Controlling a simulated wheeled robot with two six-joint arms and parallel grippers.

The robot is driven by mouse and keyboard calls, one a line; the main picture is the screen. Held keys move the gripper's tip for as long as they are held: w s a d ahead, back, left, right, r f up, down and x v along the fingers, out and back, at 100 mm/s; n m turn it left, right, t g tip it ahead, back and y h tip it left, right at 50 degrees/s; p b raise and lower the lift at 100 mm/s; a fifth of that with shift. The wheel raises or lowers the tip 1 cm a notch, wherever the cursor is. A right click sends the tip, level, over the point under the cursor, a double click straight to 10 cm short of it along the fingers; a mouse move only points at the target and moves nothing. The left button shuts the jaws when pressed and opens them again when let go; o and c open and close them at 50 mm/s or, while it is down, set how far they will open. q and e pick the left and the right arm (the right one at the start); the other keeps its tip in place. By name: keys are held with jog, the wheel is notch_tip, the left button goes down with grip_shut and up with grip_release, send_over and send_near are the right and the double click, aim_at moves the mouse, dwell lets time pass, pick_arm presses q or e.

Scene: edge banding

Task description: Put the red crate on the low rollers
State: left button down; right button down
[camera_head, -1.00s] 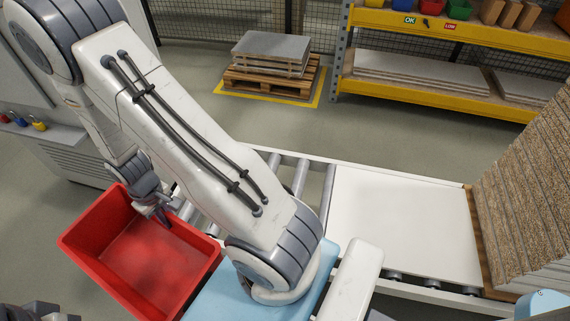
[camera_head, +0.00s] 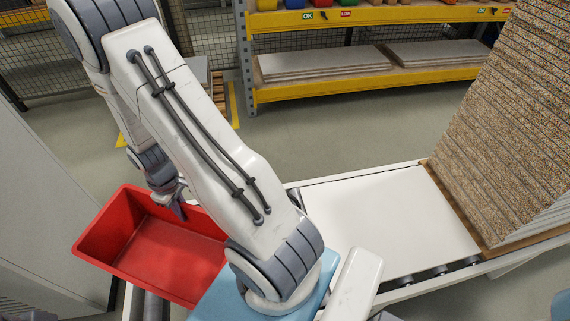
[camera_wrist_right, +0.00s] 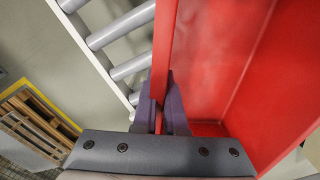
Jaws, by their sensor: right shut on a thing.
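The red crate (camera_head: 172,251) is at the lower left in the head view, open side up, and looks empty. My right gripper (camera_head: 178,207) is shut on the crate's far wall. In the right wrist view the gripper fingers (camera_wrist_right: 160,118) straddle the red crate wall (camera_wrist_right: 163,50). Grey rollers (camera_wrist_right: 128,66) in a pale frame show beside the crate in that view. In the head view a grey roller (camera_head: 146,306) shows below the crate's near edge. Whether the crate touches it I cannot tell. My left gripper is not in view.
A conveyor with a white board (camera_head: 395,220) lies right of my arm. A stack of chipboard panels (camera_head: 500,130) stands at its right end. A yellow shelf rack (camera_head: 370,85) is behind. A grey cabinet (camera_head: 45,205) stands at the left, close to the crate.

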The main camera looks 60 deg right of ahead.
jog(key=s+d+f+n+b, duration=0.6)
jog(key=s+d+f+b, duration=0.1)
jog(key=d+f+b, duration=0.5)
jog(key=w+a+f+b, duration=0.6)
jog(key=w+f+b, duration=0.2)
jog(key=f+b, duration=0.2)
jog(key=shift+f+b, duration=0.2)
jog(key=shift+b, duration=0.45)
jog(key=shift+f, duration=0.15)
jog(key=c, duration=1)
grip_release()
